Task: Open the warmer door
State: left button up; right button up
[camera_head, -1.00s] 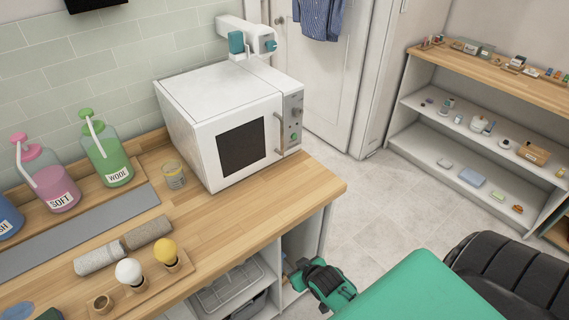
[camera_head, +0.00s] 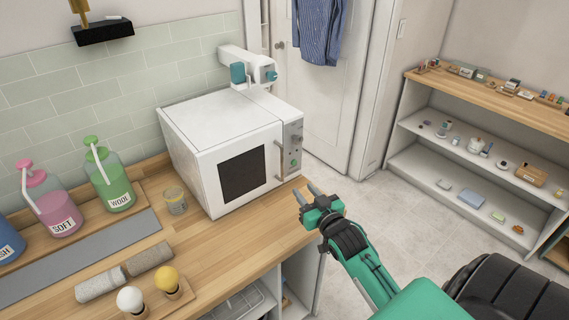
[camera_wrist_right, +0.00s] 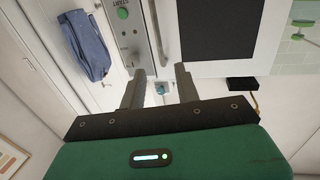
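The warmer (camera_head: 220,120) is a white microwave-like box on the wooden counter, with a dark window (camera_head: 244,174) in its shut door. A vertical handle (camera_head: 280,161) stands at the door's right edge, beside a control panel (camera_head: 293,150). My right gripper (camera_head: 306,192) is open and empty, in front of and a little right of the handle, apart from it. In the right wrist view its two fingers (camera_wrist_right: 160,88) are spread below the handle (camera_wrist_right: 159,35), and the panel (camera_wrist_right: 128,30) and window (camera_wrist_right: 216,28) show above. My left gripper is out of view.
Several pump bottles, such as the green one (camera_head: 110,180), and a small jar (camera_head: 175,200) stand left of the warmer. A white and teal device (camera_head: 247,68) is behind it. The counter (camera_head: 215,245) before the door is clear. A shelf (camera_head: 480,95) stands far right.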

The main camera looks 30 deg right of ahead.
jog(key=w+d+p, duration=0.2)
jog(key=w+p, duration=0.2)
jog(key=w, duration=1)
jog(key=shift+r, duration=0.25)
jog(key=shift+s, duration=0.1)
jog(key=shift+c, duration=0.2)
grip_shut()
